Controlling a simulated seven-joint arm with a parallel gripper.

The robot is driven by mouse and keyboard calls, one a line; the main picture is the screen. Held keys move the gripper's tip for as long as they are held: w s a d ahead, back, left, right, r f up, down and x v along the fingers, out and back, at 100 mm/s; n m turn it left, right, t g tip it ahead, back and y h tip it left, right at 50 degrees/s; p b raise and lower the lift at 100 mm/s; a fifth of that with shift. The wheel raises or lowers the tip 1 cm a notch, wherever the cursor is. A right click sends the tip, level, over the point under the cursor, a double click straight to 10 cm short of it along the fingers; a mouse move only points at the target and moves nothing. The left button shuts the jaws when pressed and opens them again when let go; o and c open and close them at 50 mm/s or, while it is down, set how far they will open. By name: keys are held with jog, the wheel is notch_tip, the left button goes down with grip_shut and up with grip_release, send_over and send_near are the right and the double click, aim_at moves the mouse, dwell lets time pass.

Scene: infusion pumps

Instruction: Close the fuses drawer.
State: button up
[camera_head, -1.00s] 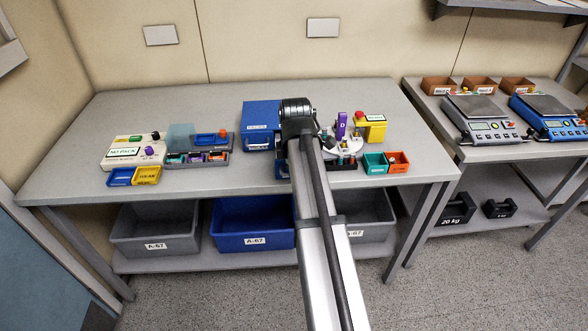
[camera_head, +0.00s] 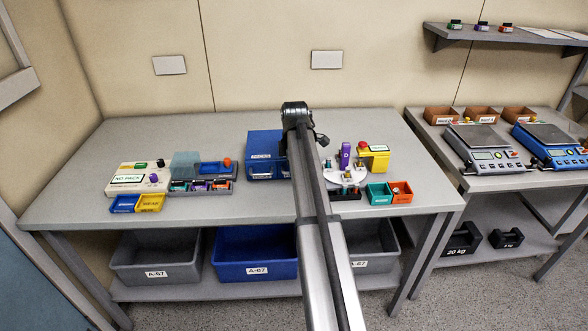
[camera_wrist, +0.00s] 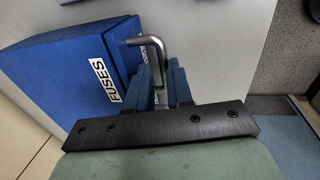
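The blue fuses cabinet (camera_head: 262,143) stands at the back middle of the left table, with white labels on its front. In the wrist view the blue fuses unit (camera_wrist: 62,75) fills the left, with a "FUSES" label (camera_wrist: 104,80) and a bent metal handle (camera_wrist: 152,42). My gripper (camera_wrist: 163,74) is at this handle, and the bar runs between its two blue fingers. Whether the fingers press on the bar is unclear. My arm hides the cabinet's right side and my gripper in the head view. I cannot tell how far the drawer stands out.
A no-pack device (camera_head: 135,180) and small bins (camera_head: 150,203) are at the left. A round white stand (camera_head: 345,176), a yellow block (camera_head: 375,162), and teal (camera_head: 379,193) and orange (camera_head: 400,192) bins are right of my arm. The table's front strip is mostly clear.

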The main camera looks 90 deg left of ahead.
jog(key=o, duration=0.4)
jog(key=shift+c, duration=0.2)
notch_tip(320, 180, up, 14)
jog(key=d, duration=0.2)
jog(key=shift+d+f, duration=0.15)
jog(key=shift+f, duration=0.05)
jog(key=shift+w, duration=0.1)
dwell(0.5)
